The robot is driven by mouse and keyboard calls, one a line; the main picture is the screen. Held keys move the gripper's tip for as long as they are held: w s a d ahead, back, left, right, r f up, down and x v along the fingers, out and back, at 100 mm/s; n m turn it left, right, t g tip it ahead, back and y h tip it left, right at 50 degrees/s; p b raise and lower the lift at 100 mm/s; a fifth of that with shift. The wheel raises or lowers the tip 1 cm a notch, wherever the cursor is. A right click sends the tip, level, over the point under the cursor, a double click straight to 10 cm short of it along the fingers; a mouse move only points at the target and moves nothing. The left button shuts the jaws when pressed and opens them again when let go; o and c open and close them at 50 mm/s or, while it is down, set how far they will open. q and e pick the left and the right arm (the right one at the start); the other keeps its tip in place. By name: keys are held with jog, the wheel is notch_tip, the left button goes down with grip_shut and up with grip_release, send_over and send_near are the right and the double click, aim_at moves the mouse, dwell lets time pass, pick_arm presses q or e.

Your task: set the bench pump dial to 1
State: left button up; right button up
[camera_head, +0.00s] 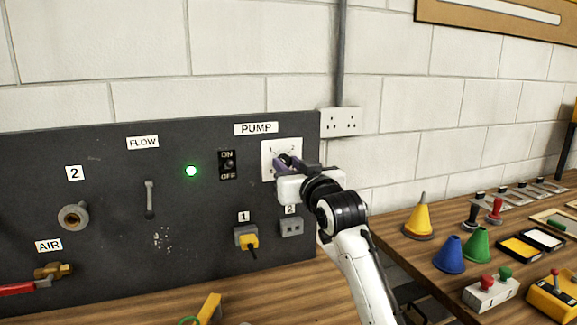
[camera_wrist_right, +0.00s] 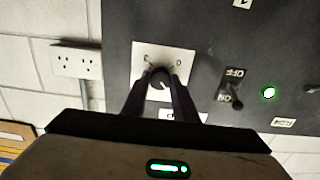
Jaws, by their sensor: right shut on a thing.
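The pump dial (camera_wrist_right: 159,78) is a dark knob on a white plate (camera_wrist_right: 176,52) under the PUMP label on the dark panel. In the head view the plate (camera_head: 268,150) shows its numbers in part, and my right gripper (camera_head: 284,163) covers most of the knob. In the right wrist view my right gripper (camera_wrist_right: 160,86) has its two fingers on either side of the dial, shut on it. The pointer's exact setting is hard to read. My left gripper is not in view.
Left of the dial are an ON/OFF switch (camera_head: 228,165) and a lit green lamp (camera_head: 191,171). Below are socket 1 with a yellow plug (camera_head: 249,241) and empty socket 2 (camera_head: 291,227). Cones and switch boxes stand on the right bench (camera_head: 413,250).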

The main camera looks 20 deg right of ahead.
jog(key=o, duration=1.1)
jog(key=shift+c, duration=0.2)
jog(key=shift+s, duration=0.1)
jog(key=s+b, duration=0.1)
jog(key=s, duration=0.9)
jog(key=shift+d+b, duration=0.15)
jog(key=shift+b, duration=0.2)
jog(key=shift+s+f, duration=0.1)
